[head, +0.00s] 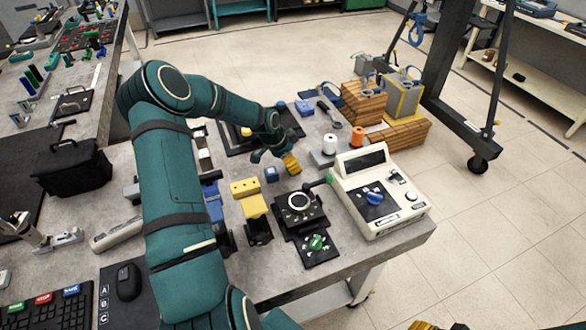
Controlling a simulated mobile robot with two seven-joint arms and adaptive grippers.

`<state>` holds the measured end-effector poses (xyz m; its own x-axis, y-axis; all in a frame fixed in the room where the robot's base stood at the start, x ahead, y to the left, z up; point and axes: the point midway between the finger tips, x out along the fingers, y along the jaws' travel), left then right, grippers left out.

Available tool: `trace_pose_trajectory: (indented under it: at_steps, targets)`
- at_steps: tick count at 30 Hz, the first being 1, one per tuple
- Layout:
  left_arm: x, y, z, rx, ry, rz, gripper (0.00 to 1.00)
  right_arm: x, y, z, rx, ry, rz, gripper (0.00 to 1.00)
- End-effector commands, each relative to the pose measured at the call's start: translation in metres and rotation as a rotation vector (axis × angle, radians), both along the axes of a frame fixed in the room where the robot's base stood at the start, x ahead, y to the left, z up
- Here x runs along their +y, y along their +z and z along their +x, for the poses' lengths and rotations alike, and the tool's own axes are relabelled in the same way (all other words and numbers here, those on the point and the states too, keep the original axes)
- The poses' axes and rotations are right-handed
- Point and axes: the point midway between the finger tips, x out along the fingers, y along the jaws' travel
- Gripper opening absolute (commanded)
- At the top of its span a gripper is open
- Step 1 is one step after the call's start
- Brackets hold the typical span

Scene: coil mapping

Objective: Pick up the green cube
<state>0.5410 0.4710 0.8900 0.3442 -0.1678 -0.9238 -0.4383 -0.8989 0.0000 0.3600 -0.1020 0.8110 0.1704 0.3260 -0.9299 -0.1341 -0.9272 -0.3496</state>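I cannot make out a green cube in the head view.
A black tray (287,117) lies behind my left gripper. White (330,145) and orange (357,137) spools, a cream meter (385,195) and a black device with a green knob (316,243) stand to the right. Wooden boxes (362,104) are at the back right.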

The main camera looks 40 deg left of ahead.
Motion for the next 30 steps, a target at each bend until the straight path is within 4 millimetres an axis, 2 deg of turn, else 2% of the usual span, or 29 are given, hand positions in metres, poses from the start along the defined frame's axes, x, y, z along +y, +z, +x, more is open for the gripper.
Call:
trace_pose_trajectory:
  at_steps: [12, 21, 23, 27, 28, 30]
  targets:
    - [-0.003, -0.045, 0.021, 0.0, 0.0, -0.001, 0.78, 0.0, -0.005, -0.002, 0.004, 0.004, 0.001, 0.47]
    - [-0.003, -0.047, 0.022, -0.001, -0.001, 0.001, 0.79, 0.0, -0.005, -0.002, 0.004, 0.004, 0.001, 0.47]
    - [-0.003, -0.047, 0.022, 0.0, -0.001, 0.0, 0.57, 0.0, -0.005, -0.002, 0.004, 0.004, 0.001, 0.47]
    - [-0.003, -0.047, 0.022, 0.0, -0.001, 0.0, 0.08, 0.0, -0.005, -0.002, 0.004, 0.004, 0.001, 0.47]
    - [-0.003, -0.047, 0.022, 0.0, -0.001, 0.0, 0.04, 0.0, -0.005, -0.002, 0.004, 0.004, 0.001, 0.47]
    - [-0.003, -0.047, 0.022, 0.0, 0.0, 0.0, 0.04, 0.0, -0.005, -0.002, 0.004, 0.003, 0.001, 0.47]
